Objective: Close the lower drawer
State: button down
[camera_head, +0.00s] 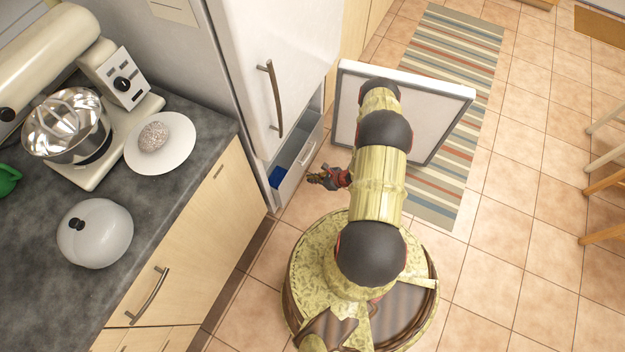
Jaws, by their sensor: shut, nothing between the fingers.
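The pulled-out drawer (299,169) is a grey-white bin low in the white fridge, below its closed upper door. A blue thing (277,177) shows at its near end. My gripper (312,179) is shut and empty, just to the right of the drawer's front face. I cannot tell whether it touches the drawer. The drawer's inside is partly hidden by the fridge's upper door.
The fridge's lower door (440,105) stands wide open on the right, partly behind my arm. A counter (190,205) with a mixer (110,75), plate (181,158) and lidded pot (95,240) is at left.

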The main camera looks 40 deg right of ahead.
aim_at(290, 176)
jog(key=shift+w+a+f+b, duration=0.5)
jog(key=shift+w+f, duration=0.25)
jog(key=shift+w, duration=0.5)
jog(key=shift+w+a+f+b, duration=0.55)
jog(key=shift+w+f, duration=0.15)
jog(key=shift+w, duration=0.6)
jog(key=shift+w+a+f+b, duration=0.5)
jog(key=shift+w+f, duration=0.25)
jog(key=shift+w, duration=0.5)
jog(key=shift+w, duration=0.15)
